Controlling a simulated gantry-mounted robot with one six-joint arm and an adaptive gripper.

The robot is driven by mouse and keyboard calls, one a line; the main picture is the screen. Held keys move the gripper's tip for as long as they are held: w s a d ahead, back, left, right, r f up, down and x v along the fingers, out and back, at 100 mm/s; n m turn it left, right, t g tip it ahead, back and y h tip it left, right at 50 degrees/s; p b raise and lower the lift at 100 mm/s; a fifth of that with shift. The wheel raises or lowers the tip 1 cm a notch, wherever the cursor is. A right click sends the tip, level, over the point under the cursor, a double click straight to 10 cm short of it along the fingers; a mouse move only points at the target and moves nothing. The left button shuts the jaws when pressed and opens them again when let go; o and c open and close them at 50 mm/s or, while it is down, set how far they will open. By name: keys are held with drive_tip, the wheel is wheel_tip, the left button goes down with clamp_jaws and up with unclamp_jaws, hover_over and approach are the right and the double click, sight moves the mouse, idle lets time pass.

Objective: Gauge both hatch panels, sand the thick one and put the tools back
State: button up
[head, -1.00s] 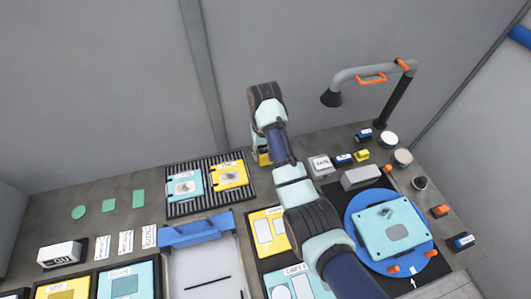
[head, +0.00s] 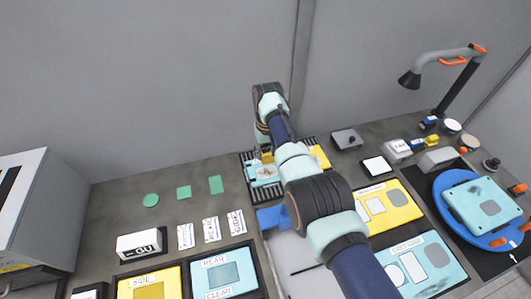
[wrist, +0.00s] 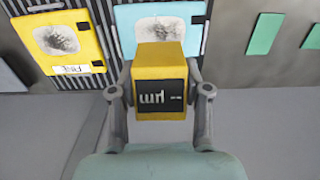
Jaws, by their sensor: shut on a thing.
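My gripper (wrist: 160,100) is shut on a yellow gauge (wrist: 160,52) with a dark display, whose figures I cannot read. In the head view the gauge (head: 266,156) shows just behind the arm, at the teal hatch panel (head: 264,174). The teal panel (wrist: 128,30) lies beyond the gauge in the wrist view, partly covered by it; I cannot tell whether they touch. The yellow hatch panel (wrist: 62,40) lies beside it, with a dark scuffed patch and a label. In the head view the arm partly hides the yellow panel (head: 320,156).
Both panels lie on a ribbed rack (head: 248,186). Green sanding-sheet-like pieces (head: 184,193) lie to its left. A blue turntable (head: 455,205) with a teal panel (head: 488,205) stands at right under a lamp (head: 410,80). Label cards (head: 212,229) and framed trays (head: 252,258) line the front.

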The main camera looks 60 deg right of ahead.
drive_tip(key=shift+f+b, duration=3.4)
drive_tip(key=shift+f, duration=0.4)
drive_tip(key=shift+f, duration=0.15)
drive_tip(key=o, duration=1.4)
wheel_tip(320, 180, up, 6)
drive_tip(key=p, duration=0.6)
